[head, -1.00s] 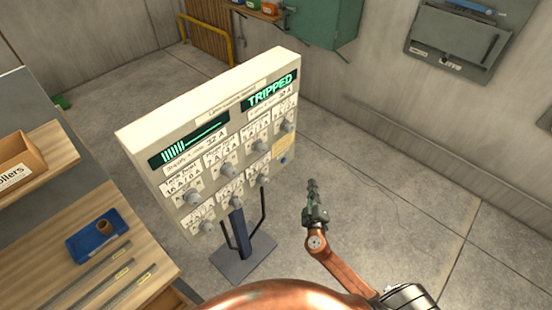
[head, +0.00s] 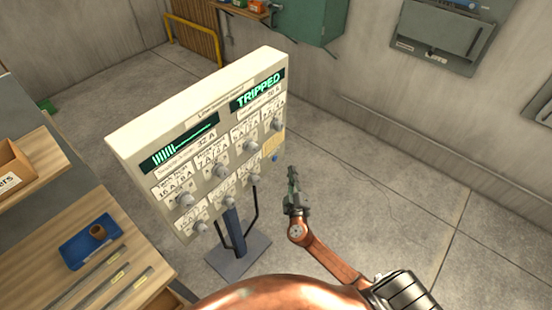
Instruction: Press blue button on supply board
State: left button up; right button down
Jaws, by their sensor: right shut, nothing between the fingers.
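The supply board (head: 205,88) is a cream panel on a dark stand, with several knobs and labels. The small blue button (head: 275,158) is at the board's lower right, below a yellowish label. My right gripper (head: 292,172) is shut and empty, its tip pointing up in the picture. It appears just right of the blue button and slightly lower, with a visible gap in the picture; the exact depth between them is hard to tell. My left gripper is out of view.
A wooden workbench (head: 60,215) on the left holds a blue tray (head: 91,241) and metal strips. A green cabinet (head: 312,25) and a grey wall box (head: 440,40) are at the back. The concrete floor right of the board is clear.

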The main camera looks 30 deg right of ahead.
aim_at(275, 159)
jog(key=w, duration=0.1)
jog(key=w+a+b, duration=0.1)
jog(key=w, duration=0.1)
jog(key=w+a, duration=0.1)
jog(key=w, duration=0.1)
dwell(0.4)
dwell(1.1)
jog(key=shift+w+a+b, duration=0.2)
jog(key=shift+w+b, duration=0.2)
jog(key=shift+b, duration=0.3)
